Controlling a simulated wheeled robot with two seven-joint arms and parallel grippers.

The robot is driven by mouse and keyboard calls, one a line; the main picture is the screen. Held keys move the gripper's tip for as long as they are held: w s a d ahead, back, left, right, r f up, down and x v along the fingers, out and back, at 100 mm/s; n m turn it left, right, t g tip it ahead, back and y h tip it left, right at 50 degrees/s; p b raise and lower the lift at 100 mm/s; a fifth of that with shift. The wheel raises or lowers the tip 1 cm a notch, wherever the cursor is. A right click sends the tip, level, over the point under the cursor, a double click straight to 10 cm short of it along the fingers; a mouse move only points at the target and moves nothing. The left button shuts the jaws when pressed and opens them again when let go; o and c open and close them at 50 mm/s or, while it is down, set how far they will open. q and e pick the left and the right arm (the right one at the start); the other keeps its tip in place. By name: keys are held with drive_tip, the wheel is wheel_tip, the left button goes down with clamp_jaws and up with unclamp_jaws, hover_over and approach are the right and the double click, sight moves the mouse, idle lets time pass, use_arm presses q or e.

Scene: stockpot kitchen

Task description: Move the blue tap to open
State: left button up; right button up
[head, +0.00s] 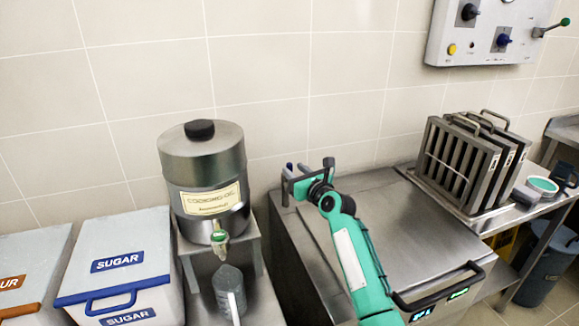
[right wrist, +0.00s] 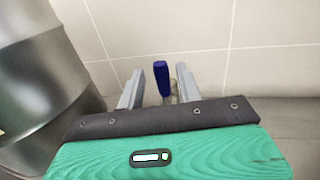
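The blue tap's upright handle (right wrist: 161,78) shows in the right wrist view, standing between the two grey fingers of my right gripper (right wrist: 160,86). Gaps show on both sides of the handle, so the fingers are open around it and not closed on it. A small part below the handle is mostly hidden by the gripper body. In the head view my right gripper (head: 296,170) is near the tiled wall, over the back left of the steel unit; the tap is too small or hidden to make out there. My left gripper is not in view.
A steel cooking-oil drum (head: 205,170) stands left of the right gripper, with a jug (head: 229,290) below its spout. Slatted filters (head: 465,165) stand on the right. A control panel (head: 490,30) is on the wall.

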sight(291, 167)
drive_tip(key=shift+x, duration=1.85)
drive_tip(key=shift+w, duration=0.1)
drive_tip(key=shift+c, duration=0.3)
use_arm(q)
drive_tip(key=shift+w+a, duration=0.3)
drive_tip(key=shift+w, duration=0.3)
use_arm(e)
clamp_jaws()
